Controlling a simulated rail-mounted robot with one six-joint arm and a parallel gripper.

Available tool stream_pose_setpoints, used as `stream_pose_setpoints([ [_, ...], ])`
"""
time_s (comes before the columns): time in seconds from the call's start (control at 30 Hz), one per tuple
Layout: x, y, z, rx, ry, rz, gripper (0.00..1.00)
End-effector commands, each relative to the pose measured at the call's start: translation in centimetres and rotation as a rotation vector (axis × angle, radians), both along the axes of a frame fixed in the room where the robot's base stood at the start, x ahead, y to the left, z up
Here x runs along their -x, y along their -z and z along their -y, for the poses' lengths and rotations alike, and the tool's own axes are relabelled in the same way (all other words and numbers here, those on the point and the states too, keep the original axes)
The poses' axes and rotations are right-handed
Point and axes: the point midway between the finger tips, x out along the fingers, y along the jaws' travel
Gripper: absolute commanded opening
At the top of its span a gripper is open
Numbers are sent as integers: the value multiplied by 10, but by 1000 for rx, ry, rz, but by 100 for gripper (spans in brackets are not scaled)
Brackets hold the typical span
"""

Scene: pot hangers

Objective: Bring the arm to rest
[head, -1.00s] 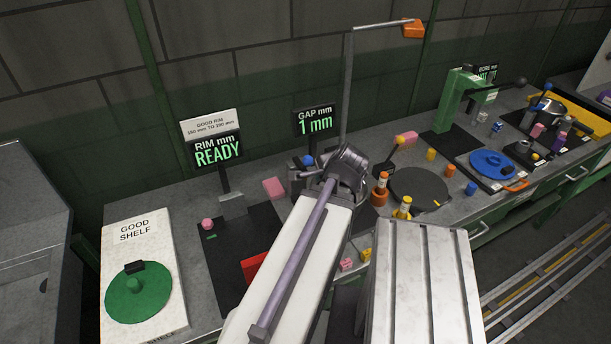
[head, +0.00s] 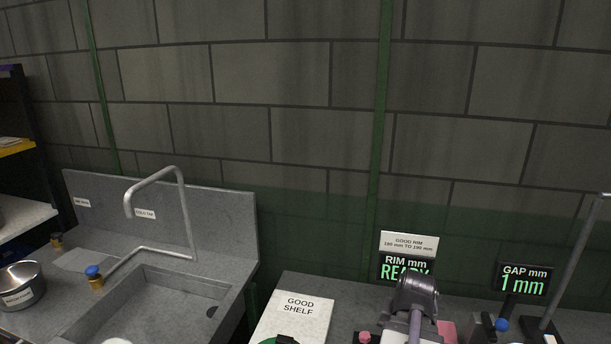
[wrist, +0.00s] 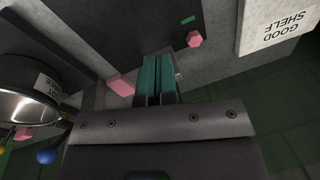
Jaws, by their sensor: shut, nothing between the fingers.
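My gripper (wrist: 157,78) shows in the wrist view with its two teal fingers together and nothing between them. It hangs over the grey bench beside a pink block (wrist: 121,86) and a pink knob (wrist: 194,39), apart from the white good shelf (wrist: 275,25). In the head view my arm rises at the bottom, in front of the rim display (head: 405,267) reading READY; the fingers are hidden there. The good shelf (head: 297,312) stands left of the arm, with a sliver of a green lid (head: 283,341) on it at the picture's edge.
A sink (head: 150,312) with a bent tap (head: 183,215) is at left, beside a metal pot (head: 20,287). The gap display (head: 524,281) reads 1 mm, with a lamp post (head: 577,265) beside it. A metal pot (wrist: 28,105) is at the wrist view's left.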

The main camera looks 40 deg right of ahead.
Motion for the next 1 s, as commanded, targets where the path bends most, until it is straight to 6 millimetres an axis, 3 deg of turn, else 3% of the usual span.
stream_pose_setpoints([
  [0.03,-34,1,-30,2,-143,-32,0],
  [0.17,-103,2,-114,19,-482,-108,0],
  [0.2,-121,2,-142,29,-578,-126,0],
  [0.3,-155,2,-218,55,-796,-151,0],
  [0.4,-173,2,-287,75,-972,-150,0],
  [0.5,-178,2,-334,84,-1085,-146,0],
  [0.63,-179,2,-356,87,-1138,-144,0],
  [1.0,-180,2,-356,87,-1136,-143,0],
])
